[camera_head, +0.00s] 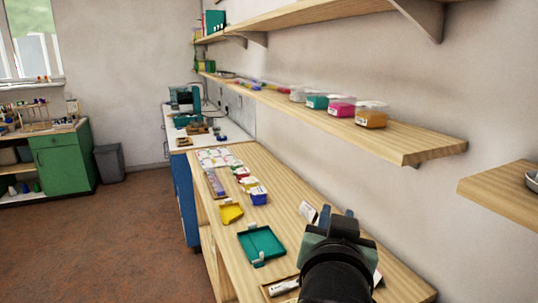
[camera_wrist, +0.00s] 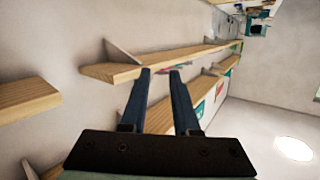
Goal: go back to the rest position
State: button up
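My gripper (camera_head: 336,216) is at the lower right of the head view, raised in front of the wooden bench near the wall. In the wrist view, its two blue fingers (camera_wrist: 160,76) stand apart with a gap between them and nothing held. Past the fingertips the wrist view shows wooden shelves (camera_wrist: 190,54) and the wall. My dark forearm hides part of the bench in the head view.
The wooden bench (camera_head: 285,198) holds a teal tray (camera_head: 262,243), a yellow tray (camera_head: 231,213) and small coloured containers. Above it a long shelf (camera_head: 420,142) carries lidded tubs (camera_head: 371,115). Another shelf (camera_head: 507,199) juts out at right. Open floor (camera_head: 110,240) lies left.

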jog(key=s+a+n+t+y, duration=0.2)
jog(key=a+n+y, duration=0.3)
jog(key=a, duration=0.8)
jog(key=s+r+t+p, duration=0.1)
jog(key=s+r+t, duration=0.4)
jog(key=r, duration=0.9)
jog(key=s+r+t+p, duration=0.2)
jog(key=s+r+t, duration=0.3)
jog(key=r, duration=0.9)
jog(key=shift+s+d+r, duration=0.25)
jog(key=shift+s+d, duration=0.2)
jog(key=shift+s, duration=0.75)
